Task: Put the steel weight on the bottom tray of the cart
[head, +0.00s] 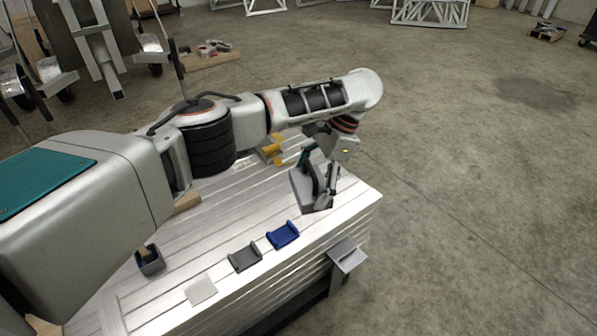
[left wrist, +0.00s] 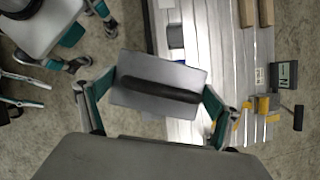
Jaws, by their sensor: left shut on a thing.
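The steel weight (left wrist: 184,77) is a grey block with a black bar handle across its face. My left gripper (head: 320,173) is shut on it. In the head view the weight (head: 302,190) hangs tilted at the far right end of the planked aluminium deck; whether it touches the deck cannot be told. In the left wrist view the fingers of my left gripper (left wrist: 160,100) are on either side of the weight. My right gripper (left wrist: 92,40) shows at the upper left there, its teal fingers spread and empty. I cannot make out the cart or its bottom tray.
The deck (head: 225,215) carries a blue bracket (head: 283,235), a dark grey bracket (head: 244,258), a pale plate (head: 200,290), a small dark box (head: 150,262) and a yellow clamp (head: 271,150). A grey bracket (head: 347,255) sticks out from its side.

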